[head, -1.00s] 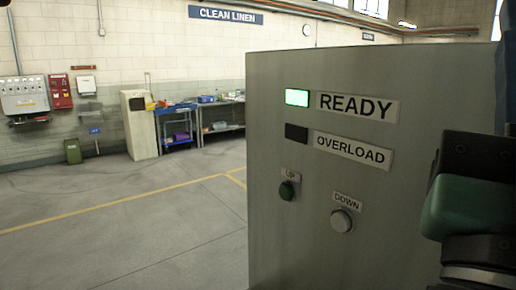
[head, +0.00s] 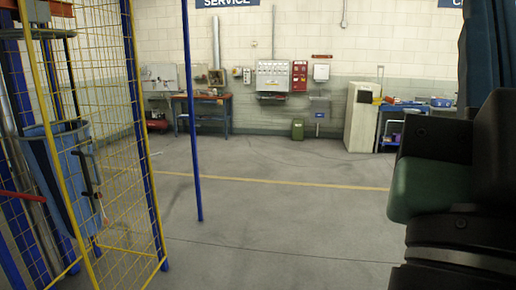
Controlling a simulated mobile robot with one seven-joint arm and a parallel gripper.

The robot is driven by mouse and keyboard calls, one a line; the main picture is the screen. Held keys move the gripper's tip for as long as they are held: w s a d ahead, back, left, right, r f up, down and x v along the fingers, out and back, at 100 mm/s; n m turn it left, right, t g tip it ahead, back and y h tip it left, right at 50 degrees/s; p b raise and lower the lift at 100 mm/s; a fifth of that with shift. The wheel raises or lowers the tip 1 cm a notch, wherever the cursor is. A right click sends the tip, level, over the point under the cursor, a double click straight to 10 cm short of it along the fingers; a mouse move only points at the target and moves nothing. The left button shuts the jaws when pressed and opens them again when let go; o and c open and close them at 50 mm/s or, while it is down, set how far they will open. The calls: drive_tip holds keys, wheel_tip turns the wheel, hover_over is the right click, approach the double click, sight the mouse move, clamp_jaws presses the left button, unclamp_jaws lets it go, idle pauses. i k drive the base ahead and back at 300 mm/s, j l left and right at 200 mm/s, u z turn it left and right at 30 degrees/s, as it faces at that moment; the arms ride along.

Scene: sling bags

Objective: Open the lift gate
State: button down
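A tall yellow-framed wire mesh panel (head: 143,130), which looks like the lift gate, stands at the far left of the head view. It stands among blue posts, and its top is cut off. A black handle-like bar (head: 86,175) shows at the mesh. I cannot tell whether the gate is latched. A light blue sling bag (head: 45,165) hangs behind the mesh. Part of my arm, black and green, fills the right edge, well away from the gate. My gripper's fingertips are not visible.
A thin blue post (head: 191,110) stands right of the mesh. Grey floor with a yellow line (head: 270,184) is clear in the middle.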

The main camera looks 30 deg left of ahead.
sight(27, 29)
drive_tip(key=j+u, duration=0.1)
drive_tip(key=u, duration=0.3)
drive_tip(key=j+u, duration=0.1)
drive_tip(key=u, duration=0.3)
drive_tip(key=i+j+u, duration=0.1)
drive_tip(key=u, duration=0.65)
drive_tip(key=i+j+u, duration=0.1)
drive_tip(key=i+j, duration=0.5)
drive_tip(key=i, duration=0.05)
